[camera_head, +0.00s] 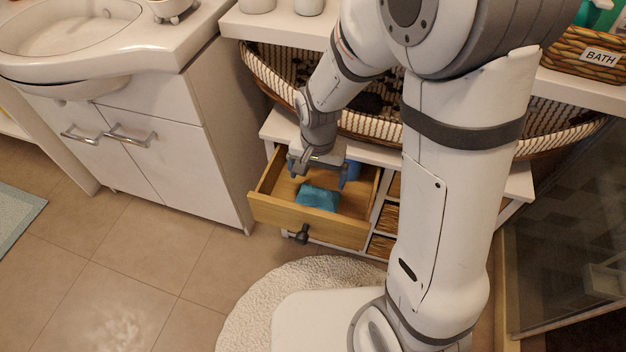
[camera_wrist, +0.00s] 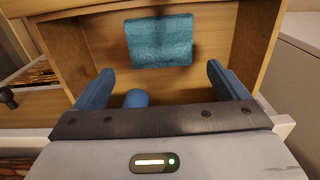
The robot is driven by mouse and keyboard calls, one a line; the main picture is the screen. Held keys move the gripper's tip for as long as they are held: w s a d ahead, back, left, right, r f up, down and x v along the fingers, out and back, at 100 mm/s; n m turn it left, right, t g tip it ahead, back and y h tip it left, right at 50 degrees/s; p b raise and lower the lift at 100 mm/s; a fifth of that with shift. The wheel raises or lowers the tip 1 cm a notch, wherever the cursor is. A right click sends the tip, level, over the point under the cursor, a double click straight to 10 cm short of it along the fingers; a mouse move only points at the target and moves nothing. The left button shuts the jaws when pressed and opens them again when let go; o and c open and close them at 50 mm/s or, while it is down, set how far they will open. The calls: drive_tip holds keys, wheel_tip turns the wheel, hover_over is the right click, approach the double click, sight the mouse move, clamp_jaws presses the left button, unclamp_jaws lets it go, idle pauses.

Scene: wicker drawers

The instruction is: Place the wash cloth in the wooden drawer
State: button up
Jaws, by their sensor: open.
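The teal wash cloth (camera_head: 318,197) lies folded on the floor of the open wooden drawer (camera_head: 310,222). In the wrist view the cloth (camera_wrist: 160,41) lies flat inside the drawer (camera_wrist: 209,62), beyond my fingertips and apart from them. My gripper (camera_head: 318,178) is open and empty, pointing down above the back part of the drawer. Its two blue fingers show spread in the wrist view (camera_wrist: 156,82).
A blue rounded object (camera_wrist: 136,98) is between my fingers at the drawer's back; I cannot tell what it is. A white cabinet (camera_head: 160,135) with a sink stands at the left. Wicker drawers (camera_head: 384,216) sit right of the open drawer. A cream rug (camera_head: 250,309) covers the floor in front.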

sight(317, 190)
drive_tip(key=s+d+r+n, duration=0.2)
drive_tip(key=s+d+r, duration=0.3)
drive_tip(key=d+r, duration=0.1)
drive_tip(key=s+d+r+n+t+p, duration=0.1)
drive_tip(key=s+d+r+n, duration=0.1)
drive_tip(key=s+d+r, duration=0.3)
wheel_tip(317, 190, up, 4)
drive_tip(key=shift+s+d+f, duration=0.15)
drive_tip(key=shift+s+d, duration=0.15)
drive_tip(key=shift+d, duration=0.05)
drive_tip(key=shift+s, duration=0.2)
idle(0.9)
